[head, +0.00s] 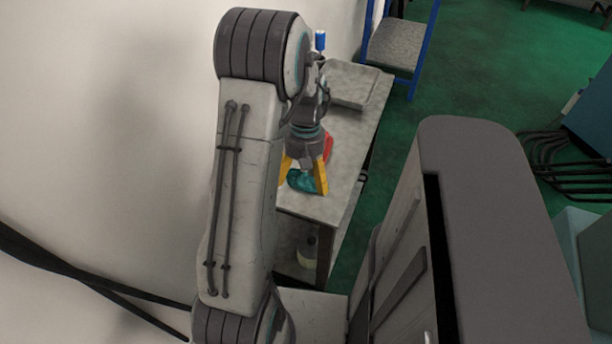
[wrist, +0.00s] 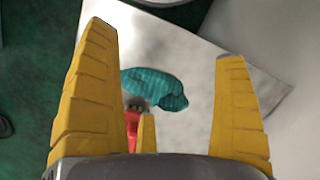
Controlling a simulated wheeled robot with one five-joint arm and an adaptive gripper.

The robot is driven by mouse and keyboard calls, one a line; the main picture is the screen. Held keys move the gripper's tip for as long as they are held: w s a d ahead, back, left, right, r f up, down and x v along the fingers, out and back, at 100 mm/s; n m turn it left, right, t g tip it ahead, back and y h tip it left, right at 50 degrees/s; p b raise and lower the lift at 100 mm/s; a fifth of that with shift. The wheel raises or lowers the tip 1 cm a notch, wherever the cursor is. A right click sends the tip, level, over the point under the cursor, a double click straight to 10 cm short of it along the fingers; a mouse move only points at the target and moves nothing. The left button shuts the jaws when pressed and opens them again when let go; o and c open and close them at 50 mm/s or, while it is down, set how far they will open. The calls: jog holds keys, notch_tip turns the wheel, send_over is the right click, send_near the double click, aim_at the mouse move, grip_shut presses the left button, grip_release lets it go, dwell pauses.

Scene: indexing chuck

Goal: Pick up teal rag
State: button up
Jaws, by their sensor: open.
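The teal rag (head: 302,181) lies crumpled on the light grey table, near its front end. In the wrist view the teal rag (wrist: 160,88) shows between the two yellow fingers, beyond their bases. My gripper (head: 306,180) is open, with its yellow fingers spread to either side of the rag in the head view. In the wrist view my gripper (wrist: 166,40) has nothing between its fingertips that it touches. I cannot tell the exact height of the fingertips above the rag.
A red object (head: 328,147) is beside the gripper; a red and yellow item (wrist: 132,130) shows close to the rag. The table (head: 347,165) also bears a grey box (head: 352,84) and a blue-topped item (head: 320,41) at the back. A bottle (head: 307,252) stands below. A wall is at left.

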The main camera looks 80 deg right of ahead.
aim_at(308, 176)
jog(key=d+n, duration=0.1)
jog(key=d+r+n+h, duration=0.1)
jog(key=d+n, duration=0.2)
jog(key=d, duration=0.1)
jog(key=shift+s+r+n, duration=0.25)
jog(key=shift+r+n, duration=0.05)
jog(key=n, duration=0.4)
jog(key=shift+d+n, duration=0.1)
jog(key=shift+n, duration=0.3)
jog(key=shift+f, duration=0.4)
jog(key=shift+d+f+p, duration=0.1)
jog(key=shift+f+p, duration=0.75)
jog(key=shift+f, duration=2.45)
jog(key=shift+c, duration=0.4)
jog(key=c, duration=1.5)
